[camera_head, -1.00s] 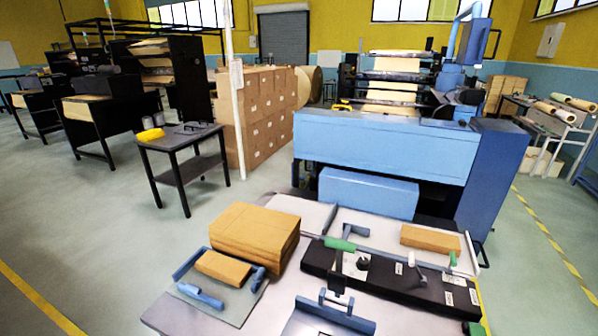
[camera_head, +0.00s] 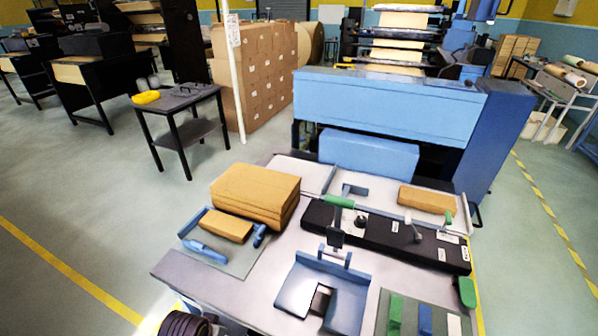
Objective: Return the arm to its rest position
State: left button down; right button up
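Neither of my grippers can be made out in the head view. The worktable (camera_head: 243,287) stands in front of me. A stack of brown kraft pieces (camera_head: 254,192) lies on its left part. A smaller kraft stack (camera_head: 226,226) lies in a blue-railed holder (camera_head: 206,252) in front of it. A long black fixture (camera_head: 390,238) with a green-handled lever (camera_head: 340,202) crosses the right part. Another kraft stack (camera_head: 426,200) lies behind it. A blue open tray (camera_head: 345,306) sits at the front.
A dark ribbed round object (camera_head: 184,326) is cut off at the bottom left. A grey mat (camera_head: 447,325) with green and blue strips lies at the front right. A large blue machine (camera_head: 400,108) stands behind the table. Clear floor (camera_head: 100,220) lies to the left.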

pick_arm(q)
jog(key=s+a+f+g, duration=0.1)
jog(key=s+f, duration=0.1)
jog(key=f, duration=1.2)
jog(key=s+f, duration=0.3)
jog(key=f, duration=1)
jog(key=s+a+f, duration=0.2)
jog(key=s+f, duration=0.7)
jog(key=s, duration=0.1)
jog(key=s+a+f+g, duration=0.1)
jog(key=s+a+f, duration=0.2)
jog(key=s+f, duration=0.6)
jog(key=shift+s+a+f+m, duration=0.25)
jog(key=shift+s+a+m, duration=0.05)
jog(key=shift+s, duration=0.5)
pick_arm(e)
jog(key=s, duration=0.1)
jog(key=s+a, duration=0.2)
jog(key=shift+s+a+f, duration=0.25)
jog(key=shift+s+f, duration=0.05)
jog(key=shift+s, duration=0.05)
jog(key=shift+w, duration=0.15)
jog(key=shift+w+a, duration=0.1)
jog(key=shift+w, duration=0.25)
jog(key=shift+w, duration=0.1)
jog(key=shift+s, duration=0.2)
